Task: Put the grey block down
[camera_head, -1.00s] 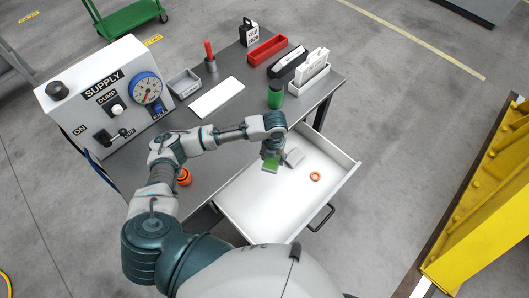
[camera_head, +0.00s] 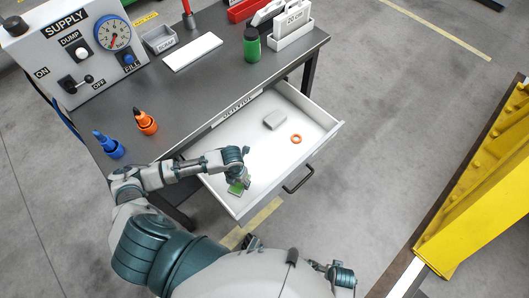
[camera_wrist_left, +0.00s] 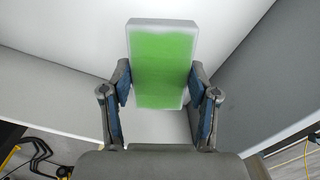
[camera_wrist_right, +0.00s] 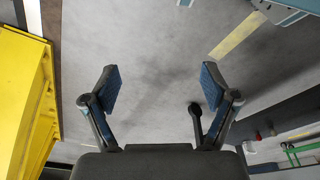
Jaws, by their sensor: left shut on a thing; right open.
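My left gripper (camera_head: 242,179) is over the left front part of the open white drawer (camera_head: 228,153). It is shut on a block with a green face and pale grey edges (camera_wrist_left: 160,65), held between both fingers in the left wrist view. The green face also shows below the gripper in the head view (camera_head: 237,187). I cannot tell whether this block touches the drawer floor. A separate plain grey block (camera_head: 274,119) lies in the back of the drawer. My right gripper (camera_wrist_right: 160,85) is open and empty above the floor.
An orange ring (camera_head: 296,138) lies in the drawer near the grey block. On the table (camera_head: 190,95) stand orange (camera_head: 146,123) and blue (camera_head: 108,146) bottles, a green canister (camera_head: 251,45) and a supply panel (camera_head: 75,50). A yellow structure (camera_head: 480,170) stands right. The middle of the drawer is clear.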

